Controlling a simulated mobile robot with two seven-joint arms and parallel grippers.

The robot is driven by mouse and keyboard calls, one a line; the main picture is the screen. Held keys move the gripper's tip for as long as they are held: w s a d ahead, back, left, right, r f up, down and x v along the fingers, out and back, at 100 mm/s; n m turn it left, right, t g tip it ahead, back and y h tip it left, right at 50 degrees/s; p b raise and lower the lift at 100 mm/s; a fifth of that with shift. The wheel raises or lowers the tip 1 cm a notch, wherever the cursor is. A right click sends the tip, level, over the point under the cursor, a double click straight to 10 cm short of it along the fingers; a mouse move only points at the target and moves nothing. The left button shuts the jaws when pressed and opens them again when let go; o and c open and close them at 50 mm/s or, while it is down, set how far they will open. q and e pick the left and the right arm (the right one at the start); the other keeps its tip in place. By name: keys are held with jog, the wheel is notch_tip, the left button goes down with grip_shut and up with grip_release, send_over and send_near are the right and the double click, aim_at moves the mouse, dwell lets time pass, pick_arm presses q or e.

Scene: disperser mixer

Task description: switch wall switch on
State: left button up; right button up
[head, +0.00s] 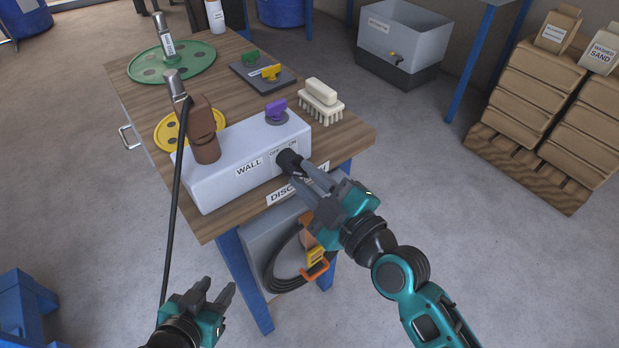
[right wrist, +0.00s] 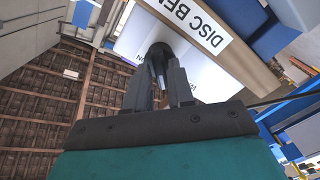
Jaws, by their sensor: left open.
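The wall switch is a round black knob (head: 288,160) on the front of a long light-grey box (head: 225,165) marked WALL, with OFF and ON lettering above the knob. My right gripper (head: 299,171) is at the knob, its two fingertips on either side of it or just in front. In the right wrist view the dark knob (right wrist: 160,54) shows between and beyond the fingertips (right wrist: 160,75); I cannot tell whether they press on it. My left gripper (head: 218,287) is open and empty, low in front of the table and away from the box.
The box stands at the front edge of a wooden table (head: 125,90). On the box are a brown block (head: 205,130) and a purple knob (head: 276,108). A white brush (head: 320,100) is behind. A black cable (head: 178,190) hangs left; a coiled cable (head: 285,275) hangs below.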

grip_shut()
